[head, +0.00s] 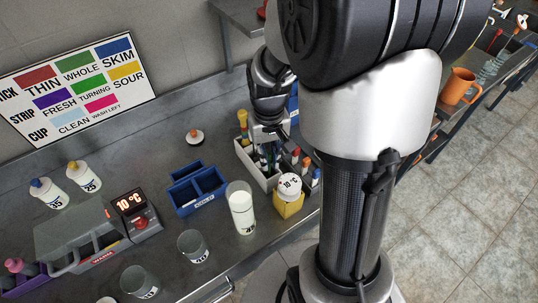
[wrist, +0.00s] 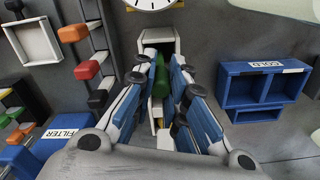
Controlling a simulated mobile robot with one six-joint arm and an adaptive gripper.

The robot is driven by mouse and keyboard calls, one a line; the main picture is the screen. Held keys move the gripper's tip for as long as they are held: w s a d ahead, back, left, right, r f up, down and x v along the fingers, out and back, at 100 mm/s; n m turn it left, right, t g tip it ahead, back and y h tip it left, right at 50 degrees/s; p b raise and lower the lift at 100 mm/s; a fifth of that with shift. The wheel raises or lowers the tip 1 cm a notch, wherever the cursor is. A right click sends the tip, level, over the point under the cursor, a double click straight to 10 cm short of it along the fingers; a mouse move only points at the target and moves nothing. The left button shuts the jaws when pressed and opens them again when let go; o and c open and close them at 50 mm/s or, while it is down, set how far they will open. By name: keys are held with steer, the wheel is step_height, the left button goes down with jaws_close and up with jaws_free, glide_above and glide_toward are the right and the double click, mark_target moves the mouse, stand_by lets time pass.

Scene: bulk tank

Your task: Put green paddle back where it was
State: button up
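The green paddle (wrist: 162,78) shows between my fingertips in the wrist view, with a green part upright and its lower end hidden. My gripper (wrist: 164,66) has blue-padded fingers that come together on both sides of it and seem to touch it. In the head view my gripper (head: 268,146) reaches down over a white rack (head: 244,160). The rack's white walls (wrist: 158,36) also show around the paddle in the wrist view. Whether the paddle's end rests on the rack floor cannot be seen.
A yellow paddle (head: 243,124) stands in the rack's left part. Paddles with coloured ends (head: 306,163) stand at its right. A blue divided tray (head: 198,191), a glass of milk (head: 242,208) and a yellow-based timer (head: 289,196) stand close by. Open bench lies behind the tray.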

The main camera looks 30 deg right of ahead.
steer(key=o, duration=0.5)
steer(key=shift+c, duration=0.2)
step_height(320, 180, up, 11)
steer(key=p, duration=0.4)
steer(key=s+a+r+n+t, duration=0.1)
steer(key=s+a+r+t, duration=0.1)
steer(key=s+a+r, duration=0.2)
steer(key=s+a+r+n+t, duration=0.2)
steer(key=s+a+r, duration=0.3)
steer(key=s, duration=0.4)
steer(key=shift+s+a+r+t, duration=0.2)
steer(key=shift+s+a+t, duration=0.1)
steer(key=shift+a, duration=0.55)
